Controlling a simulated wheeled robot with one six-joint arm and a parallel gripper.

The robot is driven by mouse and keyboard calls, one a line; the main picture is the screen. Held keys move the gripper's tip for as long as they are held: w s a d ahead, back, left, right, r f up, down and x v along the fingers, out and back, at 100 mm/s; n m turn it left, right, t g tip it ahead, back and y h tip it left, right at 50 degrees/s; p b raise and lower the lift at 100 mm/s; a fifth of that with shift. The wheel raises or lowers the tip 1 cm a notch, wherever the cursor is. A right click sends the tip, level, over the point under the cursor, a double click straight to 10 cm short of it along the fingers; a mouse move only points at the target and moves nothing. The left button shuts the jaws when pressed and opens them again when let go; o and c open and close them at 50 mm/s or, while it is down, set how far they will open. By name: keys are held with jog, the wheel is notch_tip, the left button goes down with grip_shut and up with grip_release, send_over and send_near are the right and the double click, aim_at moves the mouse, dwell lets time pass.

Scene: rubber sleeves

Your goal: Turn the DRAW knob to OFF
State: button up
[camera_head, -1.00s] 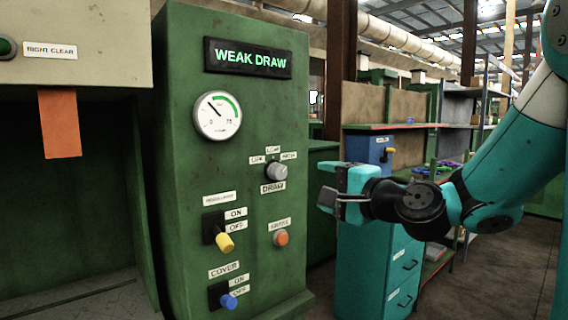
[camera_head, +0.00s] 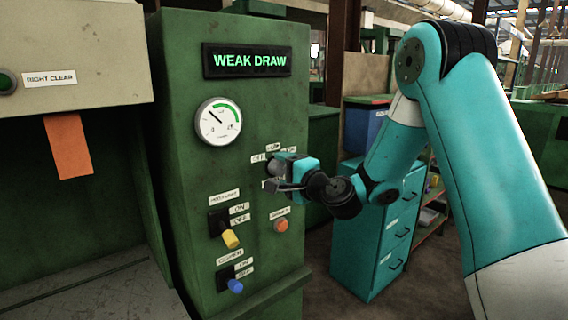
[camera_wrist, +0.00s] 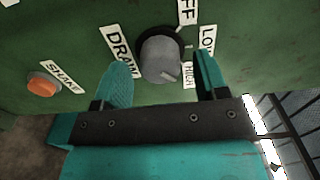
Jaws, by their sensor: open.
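The DRAW knob (camera_wrist: 160,58) is a grey round knob on the green machine panel (camera_head: 180,120). In the wrist view it sits between the two fingers of my gripper (camera_wrist: 158,80); I cannot tell whether either finger touches it. A light pointer mark on the knob faces the lower right, toward the HIGH label (camera_wrist: 188,75). The LOW label (camera_wrist: 207,40) and the partly cut OFF label (camera_wrist: 187,10) lie above it. In the head view my open gripper (camera_head: 272,184) is at the panel and covers most of the knob. The display (camera_head: 247,61) reads WEAK DRAW.
An orange button (camera_head: 281,226) is below the knob. A yellow-tipped switch (camera_head: 230,238) and a blue-tipped switch (camera_head: 235,286) are on the lower panel. A gauge (camera_head: 218,121) is above left. A teal drawer cabinet (camera_head: 375,255) stands to the right.

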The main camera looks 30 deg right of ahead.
jog(key=c, duration=0.9)
jog(key=shift+c, duration=0.2)
jog(key=shift+f+b, duration=0.1)
jog(key=shift+b, duration=0.25)
jog(key=n+b, duration=0.4)
jog(key=b, duration=0.1)
jog(key=shift+f+n, duration=0.2)
jog(key=shift+n, duration=0.2)
jog(key=n+b, duration=0.4)
jog(key=b, duration=0.2)
jog(key=shift+n, duration=0.3)
jog(key=n+b, duration=0.5)
jog(key=b, duration=0.2)
jog(key=n+b, duration=0.3)
jog(key=b, duration=0.1)
jog(key=shift+r, duration=0.15)
jog(key=shift+r+n+b, duration=0.1)
jog(key=shift+n+b, duration=0.2)
jog(key=shift+n, duration=0.1)
